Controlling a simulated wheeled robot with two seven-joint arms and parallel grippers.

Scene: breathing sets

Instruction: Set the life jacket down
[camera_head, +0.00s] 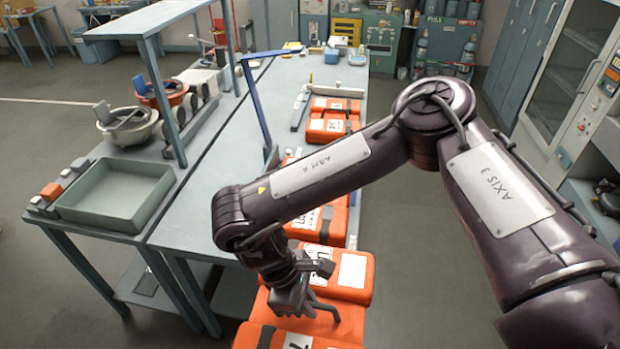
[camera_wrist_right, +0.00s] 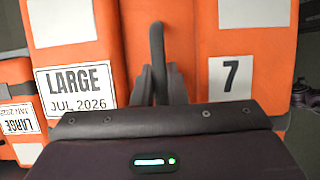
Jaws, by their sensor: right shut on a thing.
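The life jacket (camera_head: 349,318) is orange, with white labels. It lies broad side up at the bottom of the head view, beyond the near end of the bench. My right gripper (camera_head: 305,308) is above its middle, shut on the dark loop strap (camera_wrist_right: 157,45). In the right wrist view the jacket (camera_wrist_right: 125,20) shows a label reading LARGE JUL 2026 on one side of the strap and a 7 on the other. Its underside is hidden, so I cannot tell what it rests on. My left gripper is out of view.
More orange jackets (camera_head: 334,115) lie in a row along the right edge of the long grey bench (camera_head: 205,200). Part of another jacket (camera_wrist_right: 14,72) shows beside the held one. A green tray (camera_head: 118,222), bowls and a shelf post stand left. Floor is open right of the bench.

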